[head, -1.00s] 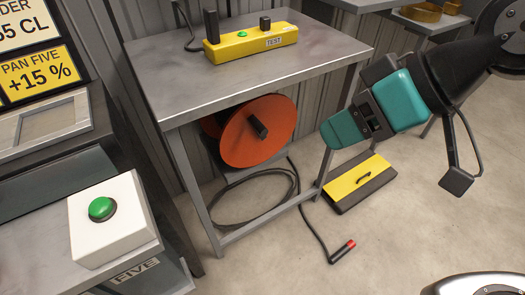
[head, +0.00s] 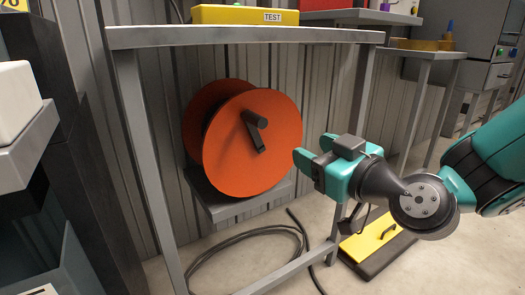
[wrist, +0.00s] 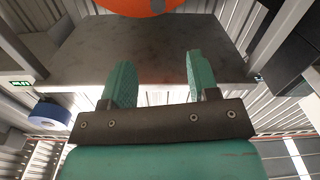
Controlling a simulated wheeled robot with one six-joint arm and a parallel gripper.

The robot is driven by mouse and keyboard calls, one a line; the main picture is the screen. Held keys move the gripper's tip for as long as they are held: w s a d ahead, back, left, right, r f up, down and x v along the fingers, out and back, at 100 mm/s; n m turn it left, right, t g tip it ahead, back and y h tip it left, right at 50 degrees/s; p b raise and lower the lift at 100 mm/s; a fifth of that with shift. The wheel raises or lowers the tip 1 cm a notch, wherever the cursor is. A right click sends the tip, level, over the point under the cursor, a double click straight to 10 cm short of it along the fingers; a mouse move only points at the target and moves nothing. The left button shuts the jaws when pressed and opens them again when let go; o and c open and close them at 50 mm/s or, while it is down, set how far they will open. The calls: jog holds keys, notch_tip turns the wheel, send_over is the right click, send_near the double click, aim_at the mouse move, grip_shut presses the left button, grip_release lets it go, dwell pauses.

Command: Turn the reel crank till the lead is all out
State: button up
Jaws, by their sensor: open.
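The orange reel (head: 235,150) stands on a grey bracket under the metal table. Its black crank (head: 258,130) sits on the face toward me, with a handle slanting down to the right. Black lead (head: 250,235) lies in loops on the floor below; how much is still on the drum is hidden by the front disc. My teal gripper (head: 313,152) is open and empty, to the right of the reel and apart from the crank. In the wrist view the open fingers (wrist: 158,78) show below the reel's orange edge (wrist: 140,5); the crank is barely visible there.
The table's edge (head: 240,37) runs above the reel, with a yellow test box (head: 225,14) on top. Table legs flank the reel, one (head: 355,120) behind my gripper. Open air separates gripper and reel.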

aim_at(266, 126)
jog(key=p+x, duration=0.6)
jog(key=x, duration=1.1)
jog(key=shift+w+p, duration=0.3)
jog(key=shift+p, duration=0.1)
jog(key=shift+c, duration=0.5)
grip_shut()
